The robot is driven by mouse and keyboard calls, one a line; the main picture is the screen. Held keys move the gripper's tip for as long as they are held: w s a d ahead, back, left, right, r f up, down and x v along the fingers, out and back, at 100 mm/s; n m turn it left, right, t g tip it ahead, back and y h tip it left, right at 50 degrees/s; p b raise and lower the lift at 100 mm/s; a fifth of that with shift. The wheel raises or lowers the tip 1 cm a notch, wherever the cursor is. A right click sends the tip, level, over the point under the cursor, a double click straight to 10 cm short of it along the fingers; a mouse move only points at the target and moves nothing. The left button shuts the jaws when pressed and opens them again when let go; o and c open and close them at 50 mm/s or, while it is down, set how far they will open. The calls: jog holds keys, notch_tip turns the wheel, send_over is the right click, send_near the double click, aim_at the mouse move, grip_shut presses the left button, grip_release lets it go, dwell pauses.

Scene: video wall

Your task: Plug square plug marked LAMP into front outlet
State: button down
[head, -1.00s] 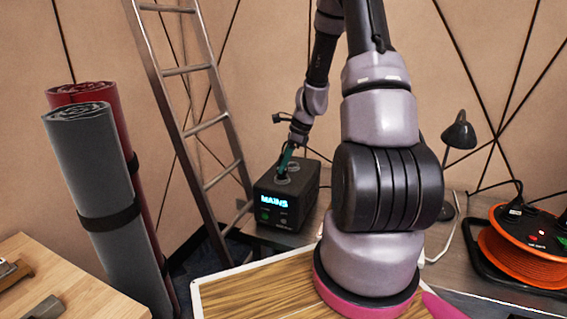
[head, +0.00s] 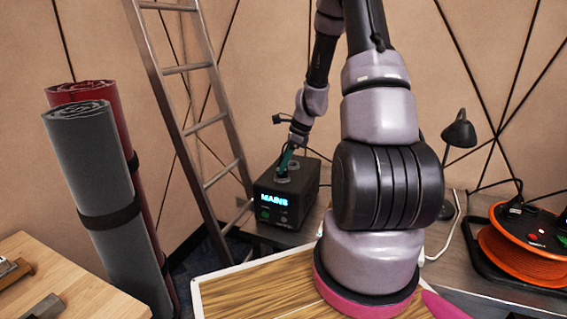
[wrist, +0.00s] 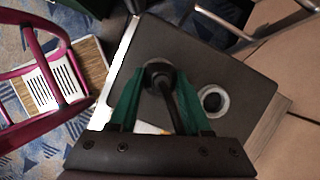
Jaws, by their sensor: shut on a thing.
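The black box with the lit word MAINS (head: 273,199) stands on the grey bench, with round outlets in its top. In the wrist view its top (wrist: 215,65) shows an empty grey-ringed outlet (wrist: 213,100) at the right. My gripper (head: 283,166), with green fingers, points down over the box. It also shows in the wrist view (wrist: 157,88), shut on a dark plug (wrist: 158,77) with a black cable. The plug is at the other ringed outlet; I cannot tell how deep it sits. Its shape and any LAMP marking are hidden.
A ladder (head: 205,125) and rolled mats (head: 90,170) stand at the left. A black lamp (head: 459,134) and an orange cable reel (head: 525,255) are at the right. A wooden table (head: 70,285) is at front left.

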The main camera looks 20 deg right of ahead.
jog(key=shift+f, duration=0.6)
grip_release()
dwell(0.3)
jog(key=shift+r, duration=3)
jog(key=shift+r, duration=0.1)
